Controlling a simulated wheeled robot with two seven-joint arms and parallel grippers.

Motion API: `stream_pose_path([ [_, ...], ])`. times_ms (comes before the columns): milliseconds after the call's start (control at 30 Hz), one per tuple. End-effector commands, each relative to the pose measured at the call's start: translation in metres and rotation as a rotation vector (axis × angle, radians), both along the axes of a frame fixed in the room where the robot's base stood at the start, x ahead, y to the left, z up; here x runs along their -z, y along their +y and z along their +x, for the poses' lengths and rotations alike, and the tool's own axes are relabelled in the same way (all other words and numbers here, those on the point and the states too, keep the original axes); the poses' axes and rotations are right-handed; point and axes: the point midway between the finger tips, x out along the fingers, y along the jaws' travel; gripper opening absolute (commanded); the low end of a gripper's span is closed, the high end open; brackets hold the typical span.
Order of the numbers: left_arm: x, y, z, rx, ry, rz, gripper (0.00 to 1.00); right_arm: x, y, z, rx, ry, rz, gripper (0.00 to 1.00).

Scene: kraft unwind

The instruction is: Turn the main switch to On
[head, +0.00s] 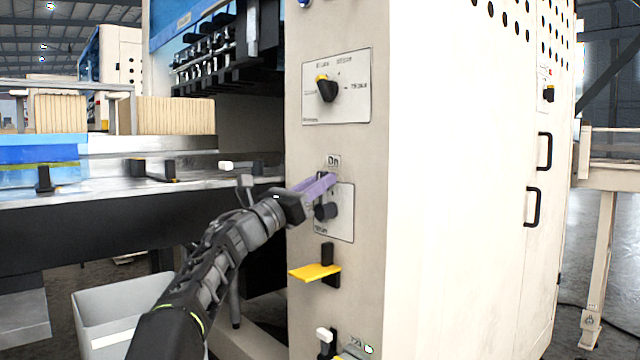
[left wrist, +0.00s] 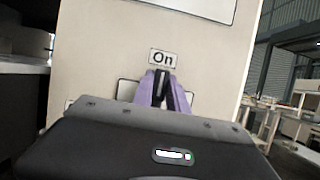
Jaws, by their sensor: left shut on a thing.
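The main switch panel is a pale plate (head: 346,222) on the front of the cream cabinet, with a small "On" label (head: 334,160) above it. The label also shows in the left wrist view (left wrist: 163,58). My left gripper (head: 330,179) reaches in from the left with its purple fingers at the top of the plate. In the left wrist view the fingers (left wrist: 162,92) are shut on a dark upright handle (left wrist: 161,84) just below the label. A dark round knob (head: 326,211) sits on the plate just below the fingers. My right gripper is not in view.
Above is another plate with a black and yellow rotary knob (head: 326,88). Below, a yellow lever (head: 315,271) sticks out from the cabinet front. A metal table (head: 110,190) lies to the left, with a grey bin (head: 120,310) beneath it.

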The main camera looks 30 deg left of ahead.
Motion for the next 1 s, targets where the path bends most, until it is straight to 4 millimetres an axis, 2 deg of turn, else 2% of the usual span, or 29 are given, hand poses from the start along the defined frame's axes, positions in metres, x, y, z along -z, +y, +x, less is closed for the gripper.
stream_pose_path([
  [33,0.001,-0.001,0.0,0.002,0.0,0.006,0.19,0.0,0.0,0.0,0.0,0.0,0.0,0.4],
  [300,0.001,-0.001,0.0,0.002,0.0,0.002,0.4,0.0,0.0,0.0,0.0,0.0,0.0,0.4],
  [667,0.003,0.001,-0.005,0.001,0.001,0.002,0.4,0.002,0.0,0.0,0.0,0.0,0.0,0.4],
  [767,0.008,0.004,-0.014,0.001,0.001,0.002,0.4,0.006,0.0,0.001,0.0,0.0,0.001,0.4],
  [1000,0.022,0.015,-0.049,0.0,0.0,0.001,0.4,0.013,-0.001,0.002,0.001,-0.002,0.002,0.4],
])
